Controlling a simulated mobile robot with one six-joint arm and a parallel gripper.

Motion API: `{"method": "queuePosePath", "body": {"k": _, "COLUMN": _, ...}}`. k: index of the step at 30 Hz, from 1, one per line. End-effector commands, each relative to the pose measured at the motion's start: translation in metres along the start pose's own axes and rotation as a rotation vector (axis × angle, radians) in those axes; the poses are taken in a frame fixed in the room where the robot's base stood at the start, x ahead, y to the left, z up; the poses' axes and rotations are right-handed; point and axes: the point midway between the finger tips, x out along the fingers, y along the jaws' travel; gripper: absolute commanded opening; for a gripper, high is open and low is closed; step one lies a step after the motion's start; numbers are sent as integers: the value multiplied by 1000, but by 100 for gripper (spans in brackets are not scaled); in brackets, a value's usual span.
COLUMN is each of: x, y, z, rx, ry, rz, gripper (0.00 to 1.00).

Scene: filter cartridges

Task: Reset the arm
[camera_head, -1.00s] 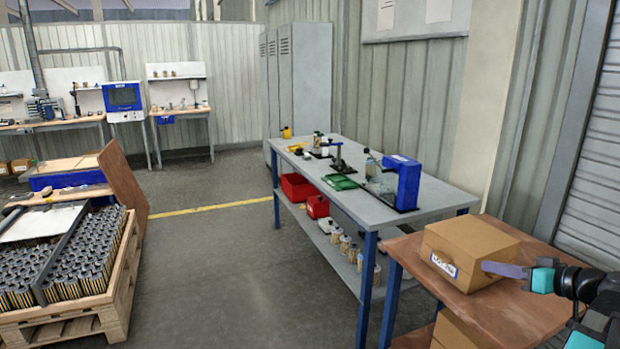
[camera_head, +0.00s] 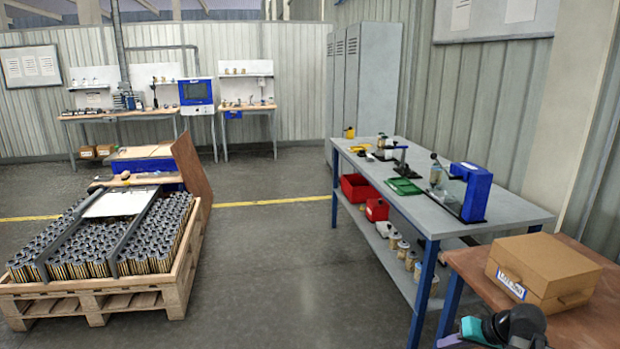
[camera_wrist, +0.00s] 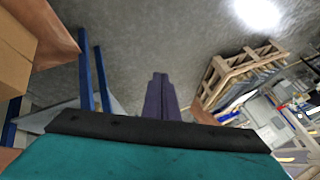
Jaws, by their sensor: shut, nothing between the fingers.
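My gripper shows in the wrist view (camera_wrist: 160,98), its two dark purple fingers pressed together with nothing between them. It points out over bare grey floor. In the head view, part of my arm shows at the bottom right, in front of the brown table (camera_head: 470,268) that carries a closed cardboard box (camera_head: 543,268) with a white label. The fingertips are hard to make out there. In the wrist view the box (camera_wrist: 18,55) is at the upper left, apart from the fingers.
A grey workbench (camera_head: 520,212) with blue legs holds a blue press (camera_head: 476,190), a green tray (camera_head: 404,186) and red bins (camera_head: 355,187) below. A wooden pallet (camera_head: 130,300) of filter cartridges (camera_head: 165,240) stands left. The floor (camera_head: 285,270) between them is clear.

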Motion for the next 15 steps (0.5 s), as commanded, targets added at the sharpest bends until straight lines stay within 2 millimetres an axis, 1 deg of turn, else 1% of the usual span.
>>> {"method": "queuePosePath", "body": {"k": 1, "x": 16, "y": -7, "z": 8, "rx": 1, "ry": -34, "rz": 7, "gripper": 0}}
{"method": "queuePosePath", "body": {"k": 3, "x": 34, "y": -14, "z": 17, "rx": 7, "ry": -74, "rz": 24, "gripper": 0}}
{"method": "queuePosePath", "body": {"k": 9, "x": 81, "y": -34, "z": 47, "rx": 14, "ry": -183, "rz": 81, "gripper": 0}}
{"method": "queuePosePath", "body": {"k": 15, "x": 123, "y": -53, "z": 79, "rx": 7, "ry": -282, "rz": 149, "gripper": 0}}
